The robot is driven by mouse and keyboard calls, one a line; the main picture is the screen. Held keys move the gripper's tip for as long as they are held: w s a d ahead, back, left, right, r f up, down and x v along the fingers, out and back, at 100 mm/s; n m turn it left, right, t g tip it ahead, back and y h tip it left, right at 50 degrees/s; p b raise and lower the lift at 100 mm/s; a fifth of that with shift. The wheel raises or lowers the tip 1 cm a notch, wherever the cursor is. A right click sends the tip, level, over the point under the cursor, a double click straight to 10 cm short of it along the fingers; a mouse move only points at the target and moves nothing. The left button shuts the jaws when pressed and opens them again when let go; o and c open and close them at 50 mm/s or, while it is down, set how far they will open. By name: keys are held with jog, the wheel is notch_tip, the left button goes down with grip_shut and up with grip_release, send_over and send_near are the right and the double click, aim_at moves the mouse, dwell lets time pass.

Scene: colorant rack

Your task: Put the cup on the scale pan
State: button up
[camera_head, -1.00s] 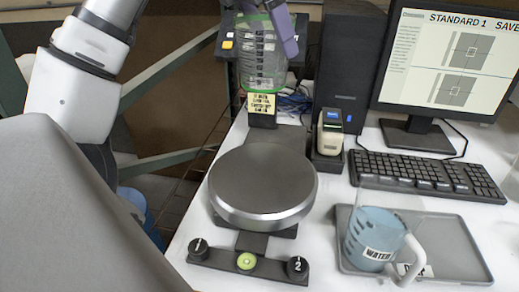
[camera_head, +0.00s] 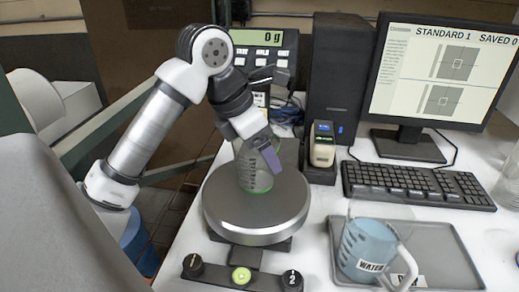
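The clear cup (camera_head: 250,172) with dark markings and a green-tinted edge is upright over the far half of the round metal scale pan (camera_head: 248,216). My gripper (camera_head: 268,165) is shut on the cup from above and behind. One purple finger shows along the cup's right side; the other is hidden. The cup's base appears at or just above the pan, and I cannot tell whether they touch. The scale display (camera_head: 264,37) reads 0 g.
A blue-filled jug (camera_head: 366,245) labelled WATER stands on a grey tray (camera_head: 450,262) at right. A keyboard (camera_head: 417,186), monitor (camera_head: 440,80), dark tower (camera_head: 338,75) and small device (camera_head: 322,145) stand behind. Knobs (camera_head: 193,265) sit before the pan.

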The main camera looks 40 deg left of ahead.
jog(key=shift+f, duration=0.7)
jog(key=shift+f, duration=0.15)
jog(key=o, duration=0.9)
jog(key=shift+c, duration=0.2)
jog(key=b+v, duration=0.1)
jog(key=v, duration=1.1)
